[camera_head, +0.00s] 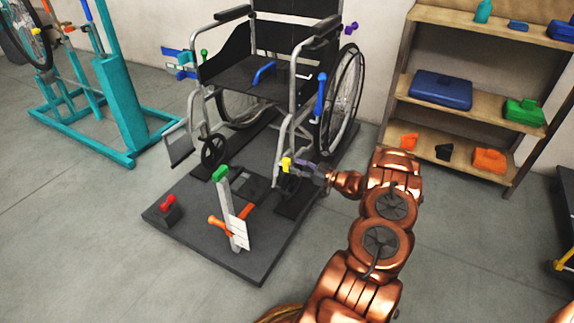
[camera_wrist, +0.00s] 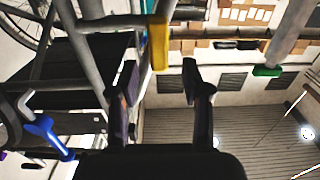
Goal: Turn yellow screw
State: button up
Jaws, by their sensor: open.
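The yellow screw (camera_head: 287,163) is on the lower front frame of the wheelchair (camera_head: 262,75), above the front caster. In the wrist view the yellow screw (camera_wrist: 159,44) stands ahead of the fingertips, a little left of the middle of the gap. My gripper (camera_head: 304,168) is beside the yellow screw on its right in the head view. In the wrist view my gripper (camera_wrist: 160,82) has its two dark fingers spread, with nothing between them. The screw seems to lie just beyond the fingertips; whether they touch cannot be told.
The wheelchair stands on a dark platform (camera_head: 262,262) with a green-topped lever (camera_head: 232,210) and a red knob (camera_head: 167,203). A blue lever (camera_head: 320,95) is above my gripper. A shelf (camera_head: 470,70) stands at right, a teal stand (camera_head: 120,95) at left. Open floor lies in front.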

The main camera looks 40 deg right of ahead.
aim_at(290, 163)
jog(key=shift+b+x, duration=0.5)
jog(key=shift+x, duration=1.8)
grip_shut()
